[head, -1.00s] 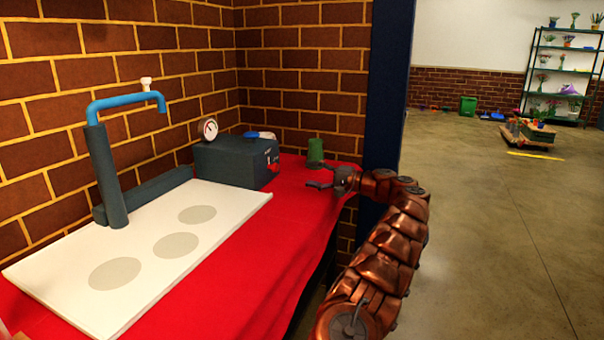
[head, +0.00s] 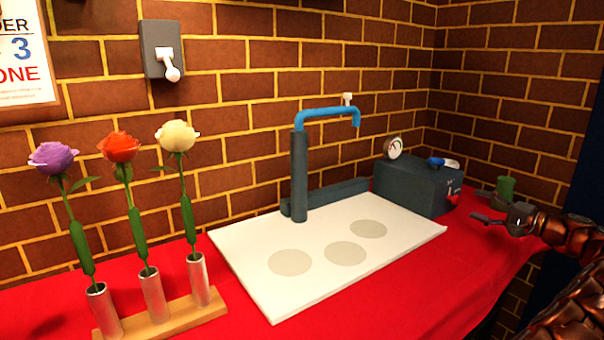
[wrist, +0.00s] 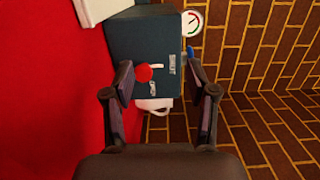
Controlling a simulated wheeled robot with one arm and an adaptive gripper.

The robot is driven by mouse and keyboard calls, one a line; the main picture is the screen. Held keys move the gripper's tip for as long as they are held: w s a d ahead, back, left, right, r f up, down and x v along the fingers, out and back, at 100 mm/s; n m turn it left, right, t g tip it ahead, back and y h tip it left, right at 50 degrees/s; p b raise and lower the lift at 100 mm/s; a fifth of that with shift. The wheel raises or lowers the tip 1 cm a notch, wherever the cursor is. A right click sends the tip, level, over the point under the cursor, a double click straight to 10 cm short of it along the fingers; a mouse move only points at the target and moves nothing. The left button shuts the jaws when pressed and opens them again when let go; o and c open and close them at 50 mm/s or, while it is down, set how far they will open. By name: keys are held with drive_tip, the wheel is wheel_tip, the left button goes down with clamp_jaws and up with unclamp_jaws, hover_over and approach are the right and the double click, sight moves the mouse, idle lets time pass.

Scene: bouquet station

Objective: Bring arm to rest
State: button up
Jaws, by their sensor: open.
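My gripper (head: 497,207) is at the right of the head view, above the right end of the red-covered table (head: 415,290). Its fingers are apart and nothing is between them. My copper arm enters from the right edge. In the wrist view, my gripper (wrist: 160,82) shows both fingers spread, facing the dark grey box (wrist: 140,40) with a red knob (wrist: 144,72). The same grey box (head: 415,186) stands left of my gripper in the head view, apart from it. A green cylinder (head: 505,188) is just behind my gripper.
A white board (head: 320,290) with grey discs lies mid-table, with a blue-spouted post (head: 299,175) behind it. Purple (head: 52,158), red (head: 118,147) and cream (head: 177,136) roses stand in a wooden-based rack (head: 165,320) at left. A wall switch (head: 163,50) and brick wall are behind.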

drive_tip(key=s+a+r+n+g+y+p, duration=0.15)
drive_tip(key=a+r+g+p, duration=0.35)
drive_tip(key=a, duration=0.7)
drive_tip(key=s+a+r+n+g+y+p, duration=0.1)
drive_tip(key=a+r+n+p, duration=0.1)
drive_tip(key=a+r, duration=0.75)
drive_tip(key=s+a+r+n+g+h+p, duration=0.1)
drive_tip(key=s+a+n+g+p, duration=0.2)
drive_tip(key=s+a, duration=0.5)
drive_tip(key=s+a+r+n+g+h+p, duration=0.1)
drive_tip(key=s+a+g+p, duration=0.3)
drive_tip(key=a, duration=0.7)
drive_tip(key=s+a+n+g+h+p, duration=0.15)
drive_tip(key=s+p, duration=0.25)
drive_tip(key=s, duration=0.5)
drive_tip(key=s+a+n+g+h+p, duration=0.1)
drive_tip(key=s+a+h+p, duration=0.25)
drive_tip(key=s, duration=0.55)
drive_tip(key=s+d+h+p, duration=0.3)
drive_tip(key=s+d+p, duration=0.1)
drive_tip(key=s, duration=0.5)
drive_tip(key=s+d+n+h+p, duration=0.1)
drive_tip(key=s+d+h+p, duration=0.2)
drive_tip(key=s+d, duration=0.4)
drive_tip(key=shift+s+f+p, duration=0.35)
drive_tip(key=shift+s+p, duration=0.05)
drive_tip(key=shift+s, duration=0.6)
